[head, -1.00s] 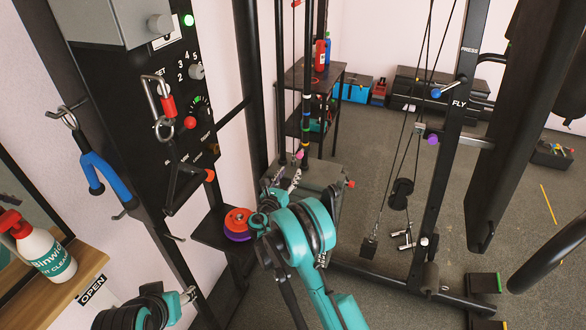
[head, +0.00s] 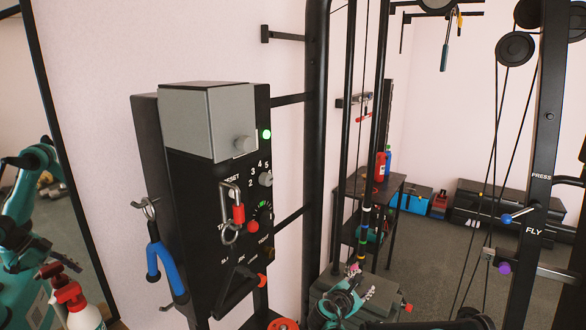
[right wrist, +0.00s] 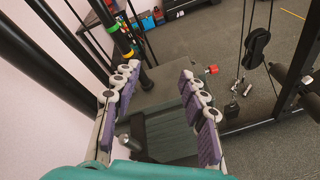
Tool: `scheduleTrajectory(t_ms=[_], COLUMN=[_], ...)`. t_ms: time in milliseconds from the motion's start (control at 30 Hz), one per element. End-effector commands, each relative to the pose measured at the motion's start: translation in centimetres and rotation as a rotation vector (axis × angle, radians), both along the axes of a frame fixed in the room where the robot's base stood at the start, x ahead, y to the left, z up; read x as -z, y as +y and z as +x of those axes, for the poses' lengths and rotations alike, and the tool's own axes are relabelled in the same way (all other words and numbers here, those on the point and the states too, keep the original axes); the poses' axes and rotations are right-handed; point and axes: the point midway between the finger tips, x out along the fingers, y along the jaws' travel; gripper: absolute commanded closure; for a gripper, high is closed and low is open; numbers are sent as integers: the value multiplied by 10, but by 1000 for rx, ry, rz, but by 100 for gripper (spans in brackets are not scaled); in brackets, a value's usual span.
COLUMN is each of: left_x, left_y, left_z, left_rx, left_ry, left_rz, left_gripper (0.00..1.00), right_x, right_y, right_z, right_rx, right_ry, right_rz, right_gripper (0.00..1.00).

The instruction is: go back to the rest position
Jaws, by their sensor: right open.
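My right gripper (head: 363,283) shows at the bottom of the head view, in front of the grey weight stack of the cable machine. In the right wrist view my right gripper (right wrist: 160,98) has its two purple-padded fingers wide apart, with nothing held between them. The red plate (head: 283,324) is only just in view at the bottom edge of the head view, left of my right gripper. The rest of the plate pile is cut off. My left gripper is not directly in view.
A spray bottle (head: 78,308) stands at the lower left by a mirror reflecting teal arm parts. A dark shelf (head: 385,190) holds a red bottle (head: 380,166).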

Motion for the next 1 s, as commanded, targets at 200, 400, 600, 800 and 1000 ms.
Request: scheduleTrajectory(t_ms=[200,400,600,800,1000], left_x=[0,0,0,0,0], left_y=[0,0,0,0,0], left_z=[0,0,0,0,0], left_rx=[0,0,0,0,0], left_ry=[0,0,0,0,0], left_rz=[0,0,0,0,0], left_gripper=[51,51,51,51,51], right_x=[-37,-49,-45,-28,-16], right_y=[-20,-21,-6,18,36], right_z=[-79,-163,-251,-324,-359], right_rx=[185,401,663,938,1109], right_ry=[-113,-212,-304,-376,-408], right_rz=[493,929,1345,1696,1879], right_gripper=[57,57,57,57,57])
